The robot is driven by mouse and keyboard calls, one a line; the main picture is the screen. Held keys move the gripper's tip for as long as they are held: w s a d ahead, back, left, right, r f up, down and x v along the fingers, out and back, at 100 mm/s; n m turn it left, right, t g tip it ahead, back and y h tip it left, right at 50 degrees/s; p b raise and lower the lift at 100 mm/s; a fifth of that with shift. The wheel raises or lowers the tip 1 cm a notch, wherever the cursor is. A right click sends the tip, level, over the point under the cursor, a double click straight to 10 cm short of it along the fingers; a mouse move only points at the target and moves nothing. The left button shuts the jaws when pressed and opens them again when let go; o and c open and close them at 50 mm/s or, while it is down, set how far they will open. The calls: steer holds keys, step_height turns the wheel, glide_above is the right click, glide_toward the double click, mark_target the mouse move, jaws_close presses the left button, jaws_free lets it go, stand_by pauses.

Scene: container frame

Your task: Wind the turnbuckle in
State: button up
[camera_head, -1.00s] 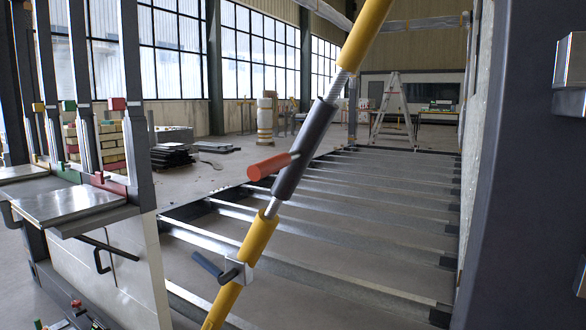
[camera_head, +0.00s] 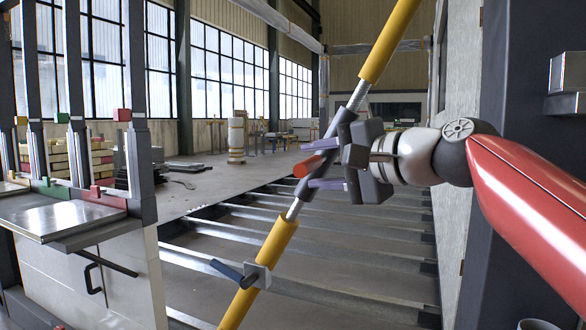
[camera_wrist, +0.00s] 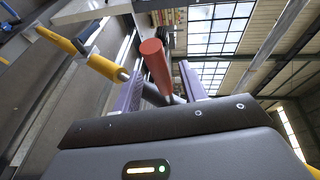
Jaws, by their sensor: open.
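The turnbuckle stands diagonally in the head view. Its dark body (camera_head: 328,162) sits between an upper yellow tube (camera_head: 390,40) and a lower yellow tube (camera_head: 268,255), with bare threaded rod showing at both ends. A red handle (camera_head: 307,167) sticks out from the body toward the left. My gripper (camera_head: 318,166) is open, with one purple finger above the handle and one below it. In the wrist view the red handle (camera_wrist: 156,66) lies between the two fingers, with gaps visible on its sides. My gripper hides part of the body.
A dark lever (camera_head: 227,270) on a grey plate sits on the lower tube. A bench with a metal tray (camera_head: 60,217) and posts stands at left. A dark column (camera_head: 520,100) rises at right. Metal floor beams (camera_head: 330,235) lie behind the turnbuckle.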

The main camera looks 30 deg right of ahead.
steer(key=shift+x, duration=2.2)
jaws_close()
